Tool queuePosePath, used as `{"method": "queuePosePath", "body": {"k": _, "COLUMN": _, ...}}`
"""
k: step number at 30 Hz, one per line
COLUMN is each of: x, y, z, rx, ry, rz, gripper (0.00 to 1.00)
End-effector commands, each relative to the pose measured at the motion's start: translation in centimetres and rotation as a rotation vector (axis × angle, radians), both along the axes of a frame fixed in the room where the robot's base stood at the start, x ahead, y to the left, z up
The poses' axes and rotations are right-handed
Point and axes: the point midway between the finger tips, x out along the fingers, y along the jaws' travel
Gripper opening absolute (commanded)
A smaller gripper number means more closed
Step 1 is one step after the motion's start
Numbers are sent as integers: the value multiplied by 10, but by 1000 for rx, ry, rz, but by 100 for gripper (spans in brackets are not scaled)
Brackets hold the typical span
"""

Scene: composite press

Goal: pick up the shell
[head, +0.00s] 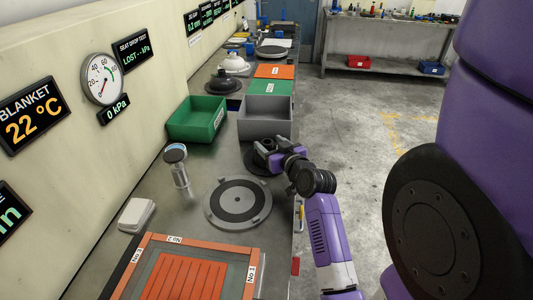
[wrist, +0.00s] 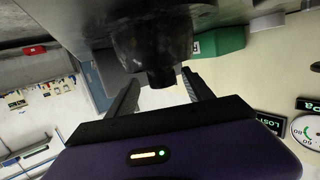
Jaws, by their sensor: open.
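A dark round shell (head: 254,164) rests on the bench beside the grey bin, mostly hidden behind my gripper (head: 268,149). In the wrist view, the picture is turned over and the dark shell (wrist: 152,42) hangs from the top edge with its short stub pointing at me. My gripper in the wrist view (wrist: 160,88) is open, with one finger on each side of the stub. I see no clear contact. Which part of the shell lies beyond the stub is partly cut off.
A grey bin (head: 265,136) and a green bin (head: 185,134) stand just behind. A round grey plate (head: 238,217) lies in front, with a metal post (head: 180,172) to its left. Another dark dome (head: 223,86) and a white dome (head: 234,67) sit farther back.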

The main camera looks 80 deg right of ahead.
Motion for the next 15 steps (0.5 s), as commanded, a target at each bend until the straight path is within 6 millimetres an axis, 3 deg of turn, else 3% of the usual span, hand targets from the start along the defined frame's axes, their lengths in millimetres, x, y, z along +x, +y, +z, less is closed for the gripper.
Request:
{"method": "queuePosePath", "body": {"k": 6, "x": 23, "y": -23, "z": -3, "rx": -2, "ry": 0, "rz": -1, "gripper": 60}}
{"method": "queuePosePath", "body": {"k": 15, "x": 30, "y": -31, "z": -7, "rx": -1, "ry": -1, "rz": 0, "gripper": 60}}
